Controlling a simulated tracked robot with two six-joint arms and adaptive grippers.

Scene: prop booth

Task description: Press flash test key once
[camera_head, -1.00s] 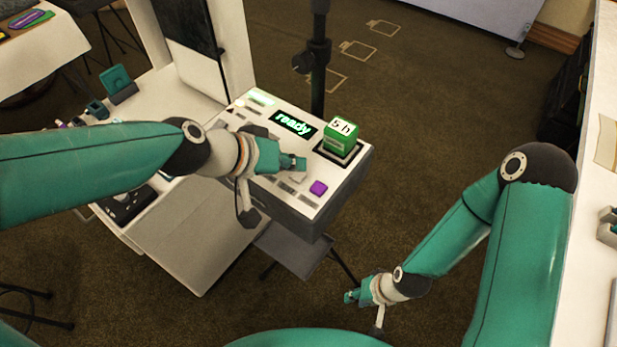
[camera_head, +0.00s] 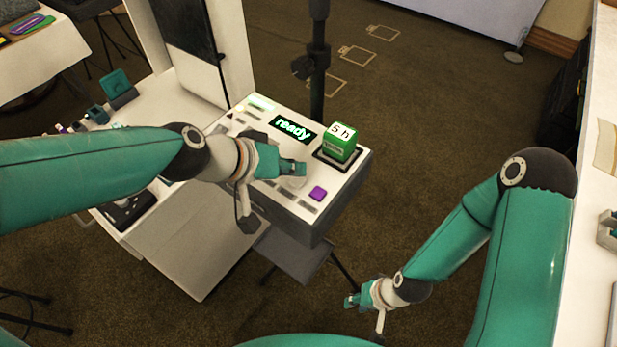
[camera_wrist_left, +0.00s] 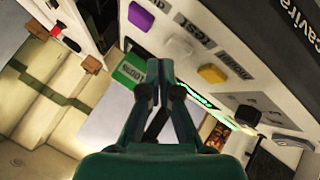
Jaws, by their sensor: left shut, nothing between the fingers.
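The grey-white console (camera_head: 352,183) has a lit display (camera_head: 293,129) reading "ready". A purple key (camera_head: 317,193) sits near its front right corner; it also shows in the left wrist view (camera_wrist_left: 140,17). Beside it is a white key (camera_head: 293,183), with the printed word "test" near it in the left wrist view (camera_wrist_left: 178,48). A yellow key (camera_wrist_left: 212,73) lies further along. My left gripper (camera_head: 302,168) is shut and empty, its tips over the panel close to the white key; I cannot tell whether they touch. My right gripper (camera_head: 350,301) hangs low, away from the console; its fingers are too small to judge.
A green block (camera_head: 340,142) marked "5 h" sits in a dark-rimmed recess at the console's right. A black pole (camera_head: 317,80) stands behind it. A white counter (camera_head: 598,175) runs along the right edge. Open carpet lies between the console and counter.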

